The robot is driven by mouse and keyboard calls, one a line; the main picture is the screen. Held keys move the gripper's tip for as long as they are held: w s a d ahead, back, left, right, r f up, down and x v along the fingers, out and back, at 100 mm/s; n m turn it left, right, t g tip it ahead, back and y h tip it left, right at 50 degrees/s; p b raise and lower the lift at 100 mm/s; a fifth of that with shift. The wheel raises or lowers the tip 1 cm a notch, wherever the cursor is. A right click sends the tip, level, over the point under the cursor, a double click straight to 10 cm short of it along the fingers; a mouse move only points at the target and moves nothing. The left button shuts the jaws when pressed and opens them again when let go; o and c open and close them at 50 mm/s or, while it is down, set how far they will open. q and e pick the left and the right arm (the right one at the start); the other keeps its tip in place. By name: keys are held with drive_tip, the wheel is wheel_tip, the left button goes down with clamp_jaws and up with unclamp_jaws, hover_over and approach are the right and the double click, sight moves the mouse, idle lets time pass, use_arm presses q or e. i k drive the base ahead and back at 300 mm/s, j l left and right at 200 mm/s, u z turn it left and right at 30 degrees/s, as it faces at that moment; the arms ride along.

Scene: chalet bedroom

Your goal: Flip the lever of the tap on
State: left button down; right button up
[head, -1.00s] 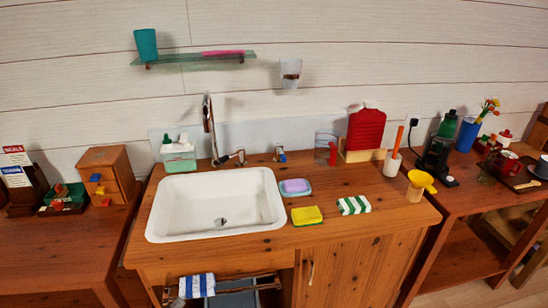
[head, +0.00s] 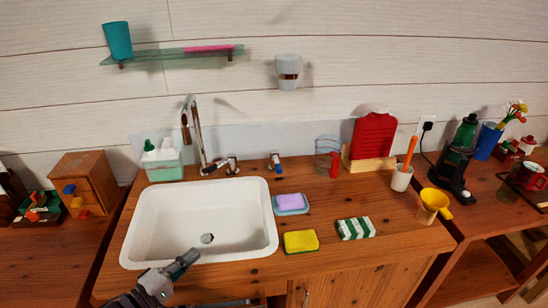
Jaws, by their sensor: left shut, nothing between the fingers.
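The tap is a tall curved chrome spout (head: 194,135) behind the back edge of the white sink (head: 270,225). A short metal lever-like fitting (head: 232,163) stands just right of the spout's foot. A small fitting with a blue part (head: 276,162) stands further right; I cannot tell which fitting works the tap. My left gripper (head: 190,257) is shut and empty. It shows over the front part of the sink, in front of and well apart from the tap. My right gripper is not in view.
A soap dispenser (head: 162,162) stands left of the spout. A purple soap on a blue dish (head: 291,211), a yellow sponge (head: 300,241) and a striped cloth (head: 356,228) lie right of the sink. A glass shelf (head: 175,57) hangs above. Room between spout and gripper looks clear.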

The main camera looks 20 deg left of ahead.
sight(274, 154)
drive_tip(key=i, duration=0.95)
